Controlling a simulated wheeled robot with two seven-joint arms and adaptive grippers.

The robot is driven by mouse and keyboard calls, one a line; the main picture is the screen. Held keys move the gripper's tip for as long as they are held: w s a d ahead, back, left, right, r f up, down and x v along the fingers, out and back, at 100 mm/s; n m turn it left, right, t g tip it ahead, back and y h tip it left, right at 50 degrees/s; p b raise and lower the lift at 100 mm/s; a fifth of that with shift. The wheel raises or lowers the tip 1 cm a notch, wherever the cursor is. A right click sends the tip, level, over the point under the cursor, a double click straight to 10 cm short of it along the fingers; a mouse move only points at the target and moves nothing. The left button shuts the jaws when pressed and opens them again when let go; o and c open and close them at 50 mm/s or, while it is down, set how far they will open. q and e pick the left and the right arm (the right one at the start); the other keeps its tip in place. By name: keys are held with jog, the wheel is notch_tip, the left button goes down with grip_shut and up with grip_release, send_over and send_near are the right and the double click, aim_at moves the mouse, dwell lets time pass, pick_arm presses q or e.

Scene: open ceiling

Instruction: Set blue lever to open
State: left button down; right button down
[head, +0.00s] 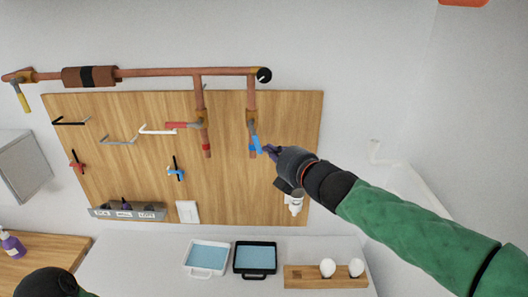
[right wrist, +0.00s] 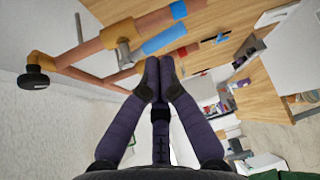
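The blue lever (head: 256,144) is on a vertical copper pipe (head: 251,105) at the right of the wooden board. Its blue handle points down and slightly right from the brass valve, almost along the pipe. The blue handle also shows in the right wrist view (right wrist: 165,40), beyond my fingertips. My right gripper (head: 268,150) is just right of the handle's lower end. In the right wrist view its purple fingers (right wrist: 159,72) come together at the tips, with nothing visible between them. I cannot tell whether they touch the lever.
A red lever (head: 183,125) is on the neighbouring pipe to the left. A horizontal copper pipe (head: 160,73) runs above, with a yellow lever (head: 22,98) at its left end. Two trays, one white (head: 192,267) and one black (head: 240,271), stand below.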

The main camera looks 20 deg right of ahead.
aim_at(258, 149)
jog(key=shift+x, duration=1.9)
jog(key=shift+b, duration=0.35)
jog(key=shift+f+b, duration=0.1)
jog(key=shift+b, duration=0.2)
jog(key=m+b, duration=0.1)
jog(key=b, duration=0.3)
jog(key=a+f+m+t+b, duration=0.1)
jog(key=b, duration=0.2)
jog(key=shift+w+t+y+b, duration=0.1)
jog(key=shift+t+y+b, duration=0.2)
jog(key=shift+y+b, duration=0.1)
jog(key=shift+w+a+r+m+b, duration=0.15)
jog(key=shift+a+m+b, duration=0.2)
jog(key=shift+b, duration=0.4)
jog(key=shift+d, duration=0.1)
jog(key=shift+r, duration=0.1)
